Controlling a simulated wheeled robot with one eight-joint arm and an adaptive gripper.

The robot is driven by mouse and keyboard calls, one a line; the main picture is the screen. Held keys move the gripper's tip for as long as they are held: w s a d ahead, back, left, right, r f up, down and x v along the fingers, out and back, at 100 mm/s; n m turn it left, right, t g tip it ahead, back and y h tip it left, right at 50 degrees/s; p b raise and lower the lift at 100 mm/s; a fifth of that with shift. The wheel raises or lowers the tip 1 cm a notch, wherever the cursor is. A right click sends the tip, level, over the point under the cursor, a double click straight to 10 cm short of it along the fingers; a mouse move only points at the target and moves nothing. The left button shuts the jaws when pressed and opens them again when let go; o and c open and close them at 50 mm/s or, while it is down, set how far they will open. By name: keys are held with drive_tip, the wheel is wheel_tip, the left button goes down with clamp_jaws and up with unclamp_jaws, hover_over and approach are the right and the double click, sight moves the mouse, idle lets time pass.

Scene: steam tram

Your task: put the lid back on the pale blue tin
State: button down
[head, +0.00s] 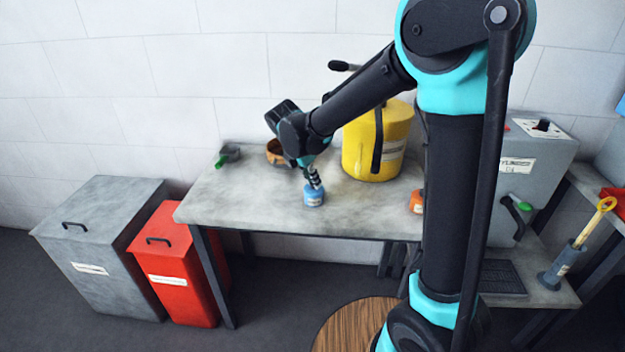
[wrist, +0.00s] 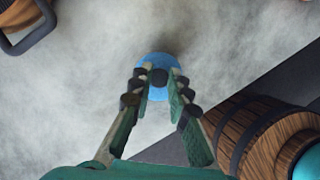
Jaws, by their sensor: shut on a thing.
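The pale blue tin (head: 313,198) stands upright near the front edge of the grey table (head: 245,195), with a small pale label on its side. My gripper (head: 314,182) comes down from above, right over it. In the wrist view, a round blue lid (wrist: 158,59) with a dark knob (wrist: 158,77) shows between the fingertips. My gripper in the wrist view (wrist: 159,84) is shut on that knob. The lid hides the tin's mouth and most of its body there. I cannot tell whether the lid is seated on the tin or slightly above it.
A large yellow canister (head: 370,145) stands behind right of the tin, and an orange tin (head: 416,203) right. A brown pot (head: 277,153) and a green-ended item (head: 225,156) are at the back. Red (head: 178,262) and grey (head: 100,240) bins stand left. The table's left part is clear.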

idle(0.3)
drive_tip(key=c, duration=0.9)
unclamp_jaws()
drive_tip(key=shift+r, duration=3.5)
drive_tip(key=shift+c, duration=0.4)
clamp_jaws()
drive_tip(key=shift+f, duration=0.25)
